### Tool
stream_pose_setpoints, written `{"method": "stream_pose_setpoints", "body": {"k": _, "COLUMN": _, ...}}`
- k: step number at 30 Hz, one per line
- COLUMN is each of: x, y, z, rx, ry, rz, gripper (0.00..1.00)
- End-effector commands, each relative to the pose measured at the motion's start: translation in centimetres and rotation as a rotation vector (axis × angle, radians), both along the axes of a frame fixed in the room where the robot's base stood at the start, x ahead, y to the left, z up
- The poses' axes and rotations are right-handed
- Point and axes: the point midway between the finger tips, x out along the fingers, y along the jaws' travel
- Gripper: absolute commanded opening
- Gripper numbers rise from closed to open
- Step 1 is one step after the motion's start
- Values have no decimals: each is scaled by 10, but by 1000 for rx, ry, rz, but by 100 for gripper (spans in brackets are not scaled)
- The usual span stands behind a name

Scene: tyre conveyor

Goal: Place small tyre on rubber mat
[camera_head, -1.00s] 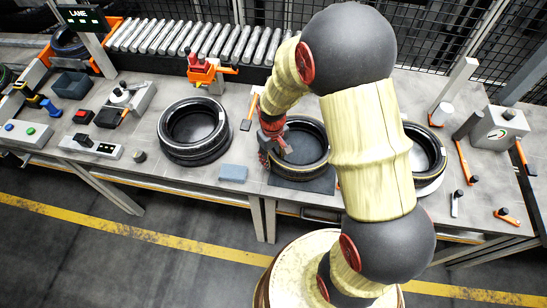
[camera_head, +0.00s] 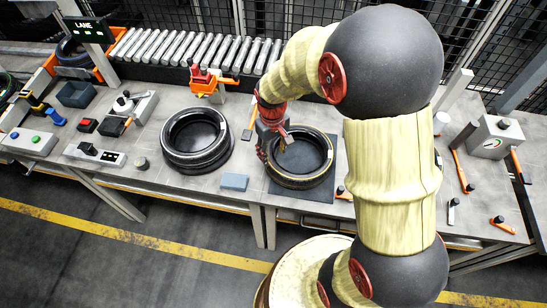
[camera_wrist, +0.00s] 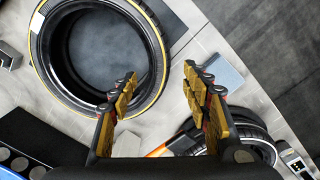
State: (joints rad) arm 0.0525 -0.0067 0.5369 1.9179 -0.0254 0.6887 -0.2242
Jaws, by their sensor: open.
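A black tyre with a thin yellow line (camera_head: 318,180) lies flat on the dark square rubber mat (camera_head: 316,195). In the wrist view the same tyre (camera_wrist: 152,75) fills the upper left, and the dark mat (camera_wrist: 172,12) shows through its hole and beyond its edge. My gripper (camera_head: 276,140) is at the tyre's left rim. In the wrist view my gripper (camera_wrist: 162,98) has its fingers wide apart with nothing held between them. The left finger overlaps the tyre's edge in the picture; I cannot tell if it touches.
Another tyre (camera_head: 220,158) lies to the left; a tyre also shows at lower right in the wrist view (camera_wrist: 262,148). A blue-grey block (camera_head: 234,182) lies between the tyres. An orange tool (camera_head: 209,84) stands behind. My arm hides the table's right middle.

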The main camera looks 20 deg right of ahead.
Motion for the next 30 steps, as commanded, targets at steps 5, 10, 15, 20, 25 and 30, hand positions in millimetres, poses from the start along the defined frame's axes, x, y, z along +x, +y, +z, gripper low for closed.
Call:
{"method": "stream_pose_setpoints", "body": {"k": 5, "x": 0, "y": 0, "z": 18, "rx": 0, "ry": 0, "rz": 0, "gripper": 48}}
{"method": "stream_pose_setpoints", "body": {"k": 10, "x": -5, "y": 3, "z": 49, "rx": -1, "ry": -37, "rz": -12, "gripper": 48}}
{"method": "stream_pose_setpoints", "body": {"k": 15, "x": -31, "y": 9, "z": 122, "rx": 3, "ry": -147, "rz": -52, "gripper": 48}}
{"method": "stream_pose_setpoints", "body": {"k": 20, "x": -74, "y": 16, "z": 185, "rx": 15, "ry": -265, "rz": -97, "gripper": 48}}
{"method": "stream_pose_setpoints", "body": {"k": 25, "x": -126, "y": 23, "z": 230, "rx": 35, "ry": -380, "rz": -140, "gripper": 48}}
{"method": "stream_pose_setpoints", "body": {"k": 30, "x": -163, "y": 26, "z": 249, "rx": 54, "ry": -457, "rz": -170, "gripper": 48}}
